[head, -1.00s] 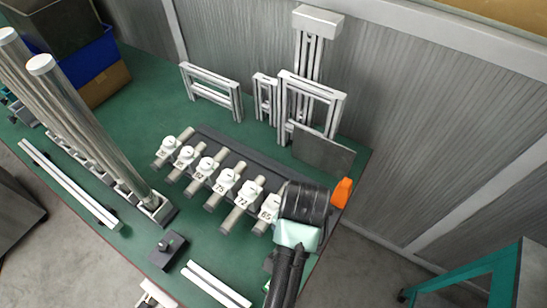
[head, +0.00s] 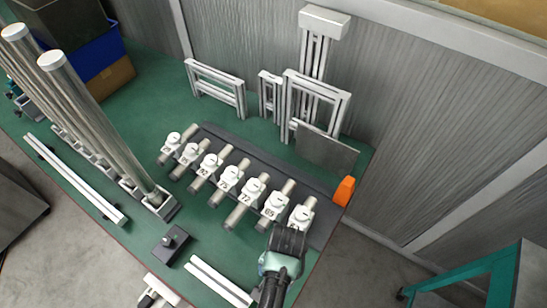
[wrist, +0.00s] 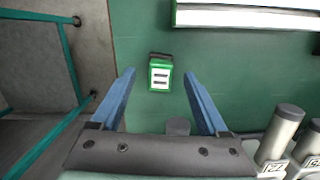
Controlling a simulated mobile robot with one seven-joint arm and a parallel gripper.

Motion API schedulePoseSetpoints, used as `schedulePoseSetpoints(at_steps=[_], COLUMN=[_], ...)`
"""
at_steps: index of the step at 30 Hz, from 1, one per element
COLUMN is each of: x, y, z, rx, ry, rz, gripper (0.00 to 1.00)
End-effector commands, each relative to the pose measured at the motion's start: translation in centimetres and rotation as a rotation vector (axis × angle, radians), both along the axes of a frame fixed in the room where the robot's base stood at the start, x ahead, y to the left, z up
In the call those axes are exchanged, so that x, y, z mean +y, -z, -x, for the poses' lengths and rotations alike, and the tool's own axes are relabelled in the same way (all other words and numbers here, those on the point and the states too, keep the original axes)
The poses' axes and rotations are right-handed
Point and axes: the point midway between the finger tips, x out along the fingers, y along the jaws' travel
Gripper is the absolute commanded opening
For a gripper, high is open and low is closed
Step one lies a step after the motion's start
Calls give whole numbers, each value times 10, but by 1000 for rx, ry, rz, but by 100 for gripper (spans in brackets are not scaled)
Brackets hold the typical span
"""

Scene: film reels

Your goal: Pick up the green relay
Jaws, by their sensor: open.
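The green relay (wrist: 160,73) is a small green block with a white face and dark slots. It lies on the green table in the wrist view. My gripper (wrist: 159,74) is open, with blue fingers on either side of the relay in the picture. The fingertips look apart from it, and how far above it they are I cannot tell. In the head view my dark wrist (head: 285,250) hangs over the table's right front part. My fingers and the relay are hidden there.
A row of numbered white fittings on grey cylinders (head: 231,180) stands close behind my wrist. A white rail (head: 218,282) and a dark block with a knob (head: 170,244) lie to the left. An orange part (head: 344,191) sits at the right edge. A teal frame (wrist: 70,60) stands beyond the table edge.

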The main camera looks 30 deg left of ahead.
Motion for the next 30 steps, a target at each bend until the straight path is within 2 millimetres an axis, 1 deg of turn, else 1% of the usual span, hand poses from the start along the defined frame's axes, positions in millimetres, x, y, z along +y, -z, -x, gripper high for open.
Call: schedulePoseSetpoints(at_steps=[1,4,7,12,14,15,17,18,20,21,25,26,30], x=[0,0,0,1,1,1,1,1,0,1,1,1,1], y=[8,17,20,20,20,20,20,20,20,20,20,20,20], z=[1,3,3,3,3,3,3,3,3,3,3,3,3], rx=[2,1,-1,-1,-1,-1,-1,-1,-1,-1,-1,-1,-1], ry=[0,0,0,0,0,0,0,0,0,0,0,0,0], rz=[1,0,0,0,0,0,0,0,0,0,0,0,0], gripper=[78,78,78,78,68,61,50,43,32,25,2,0,0])
